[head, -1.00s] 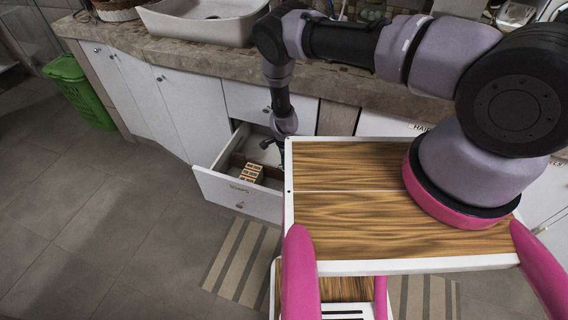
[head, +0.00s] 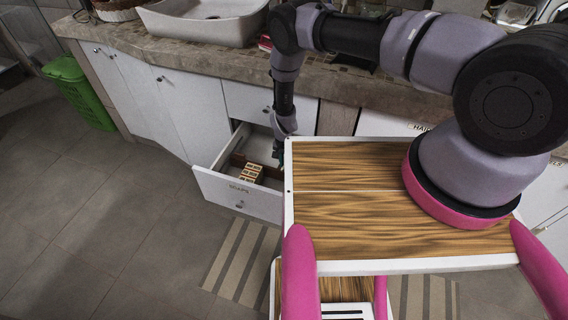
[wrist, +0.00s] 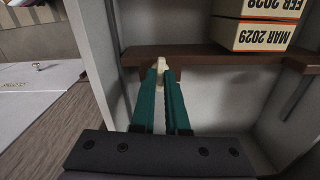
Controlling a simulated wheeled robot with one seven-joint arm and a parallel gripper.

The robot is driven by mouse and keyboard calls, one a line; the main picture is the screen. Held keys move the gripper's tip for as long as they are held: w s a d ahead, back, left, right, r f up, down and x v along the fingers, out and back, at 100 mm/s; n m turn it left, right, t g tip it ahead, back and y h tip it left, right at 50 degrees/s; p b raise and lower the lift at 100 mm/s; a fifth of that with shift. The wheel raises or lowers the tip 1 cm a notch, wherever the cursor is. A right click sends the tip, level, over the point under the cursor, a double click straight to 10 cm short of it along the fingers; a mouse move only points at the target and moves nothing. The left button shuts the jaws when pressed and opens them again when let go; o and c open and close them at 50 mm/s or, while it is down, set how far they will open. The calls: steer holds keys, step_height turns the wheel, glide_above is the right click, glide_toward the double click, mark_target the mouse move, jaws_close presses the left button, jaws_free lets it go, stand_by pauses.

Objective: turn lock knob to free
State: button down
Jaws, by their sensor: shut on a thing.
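The lock knob (wrist: 162,64) is a small cream piece on the brown wooden divider (wrist: 205,56) inside the open drawer. In the wrist view my gripper (wrist: 162,76) reaches it with two teal fingers, one on each side, and is shut on it. The fingertips hide part of the knob, and its turn angle is hard to read. In the head view my gripper (head: 278,151) is down inside the open white drawer (head: 236,194), at its right side; the knob cannot be made out there.
Boxes with date labels (wrist: 262,36) stand beyond the divider, right of my fingers. The drawer's side walls are close around my gripper. A stone counter (head: 190,62) with a sink (head: 205,22) is above. A green bin (head: 78,92) stands at the left; the floor there is clear.

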steer(key=shift+n, duration=0.6)
steer(key=c, duration=0.9)
jaws_free()
step_height(320, 180, up, 11)
steer(key=shift+f, duration=0.1)
